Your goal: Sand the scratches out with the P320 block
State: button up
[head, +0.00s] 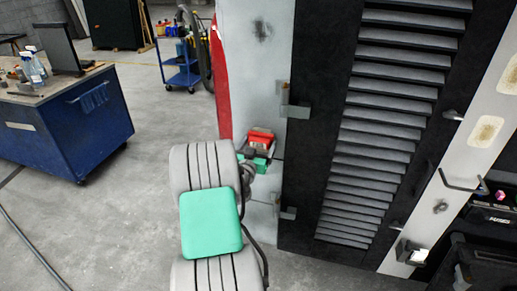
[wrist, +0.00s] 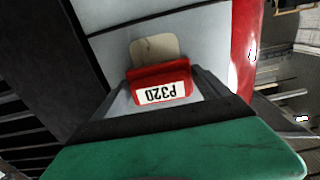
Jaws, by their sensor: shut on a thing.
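My gripper (head: 258,152) is shut on the red sanding block (head: 262,136), in front of the pale coach panel (head: 250,85). In the wrist view the block (wrist: 160,88) sits between the two fingers, its white P320 label upside down. A beige rounded patch (wrist: 155,48) shows just beyond the block, partly hidden by it. I cannot tell whether the block touches the panel. A dark scuffed mark (head: 262,30) is high on the panel, and another (head: 440,207) is on the pale strip at the right.
A black louvred panel (head: 385,110) with protruding latches stands right of the block. Beige patches (head: 485,131) mark the right strip. A blue workbench (head: 70,130) and blue trolley (head: 183,70) stand at the left. The floor (head: 140,220) between is mostly open, with a cable.

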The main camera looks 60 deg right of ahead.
aim_at(262, 127)
jog(key=shift+r+p, duration=0.9)
jog(key=shift+r, duration=1.6)
jog(key=shift+f+b, duration=0.1)
jog(key=shift+b, duration=0.5)
notch_tip(262, 127, down, 2)
jog(key=shift+f+b, duration=0.15)
jog(key=shift+b, duration=1.05)
jog(key=shift+f+b, duration=0.25)
jog(key=shift+b, duration=0.2)
jog(key=shift+c, duration=0.6)
notch_tip(262, 127, down, 8)
jog(key=b, duration=1)
jog(key=shift+f, duration=0.25)
jog(key=shift+w+d+r+b, duration=0.1)
jog(key=shift+d+r+b, duration=0.05)
jog(key=shift+b, duration=0.5)
notch_tip(262, 127, up, 4)
jog(key=shift+w+f+p, duration=0.1)
jog(key=shift+f+p, duration=0.05)
jog(key=shift+p, duration=0.55)
jog(key=shift+c, duration=0.7)
jog(key=shift+r+p, duration=0.65)
jog(key=shift+r, duration=1.4)
jog(key=shift+r+p, duration=0.45)
jog(key=shift+r, duration=1.35)
jog(key=shift+f+b, duration=0.1)
jog(key=shift+b, duration=0.25)
jog(key=shift+f+b, duration=0.1)
jog(key=shift+b, duration=0.2)
